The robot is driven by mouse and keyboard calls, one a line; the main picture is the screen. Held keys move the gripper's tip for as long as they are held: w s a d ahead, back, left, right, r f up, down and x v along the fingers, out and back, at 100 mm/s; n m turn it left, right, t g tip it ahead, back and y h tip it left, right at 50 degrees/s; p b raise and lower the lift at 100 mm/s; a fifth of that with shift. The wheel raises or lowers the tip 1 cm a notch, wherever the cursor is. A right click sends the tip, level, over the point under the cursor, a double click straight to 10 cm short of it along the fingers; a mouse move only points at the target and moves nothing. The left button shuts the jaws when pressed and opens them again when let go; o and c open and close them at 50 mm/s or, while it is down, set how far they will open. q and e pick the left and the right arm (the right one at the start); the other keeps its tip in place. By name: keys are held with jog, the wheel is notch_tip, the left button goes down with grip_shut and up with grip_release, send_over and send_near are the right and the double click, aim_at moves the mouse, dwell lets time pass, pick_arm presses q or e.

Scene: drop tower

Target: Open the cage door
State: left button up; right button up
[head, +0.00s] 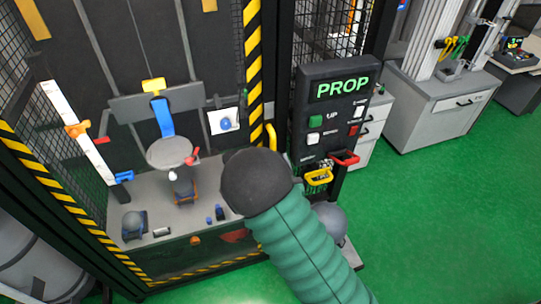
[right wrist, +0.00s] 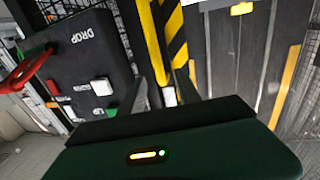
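The cage (head: 125,280) fills the left of the head view, with yellow-black striped edges. I look through its front at the equipment inside; I cannot tell whether a clear door panel covers it. A yellow handle (head: 271,137) stands upright beside the striped post (head: 252,60) at the cage's right front edge. My right arm reaches up from the bottom, and its dark joint hides my right gripper in the head view. In the right wrist view my right gripper (right wrist: 170,88) is open, its two dark fingers pointing at the yellow handle (right wrist: 151,45). I cannot tell whether they touch it. My left gripper is not in view.
Inside the cage are a round grey plate (head: 170,152) and small parts. The green floor (head: 440,210) at right is clear.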

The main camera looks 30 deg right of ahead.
jog(key=b+x, duration=0.5)
jog(key=x, duration=0.3)
jog(key=shift+s+d, duration=0.15)
jog(key=shift+d, duration=0.3)
jog(key=shift+c, duration=1.3)
jog(key=shift+a, duration=0.5)
grip_shut()
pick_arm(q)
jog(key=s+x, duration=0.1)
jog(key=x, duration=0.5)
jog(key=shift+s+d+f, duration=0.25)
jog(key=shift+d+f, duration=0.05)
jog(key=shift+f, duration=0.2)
pick_arm(e)
jog(key=shift+d, duration=0.1)
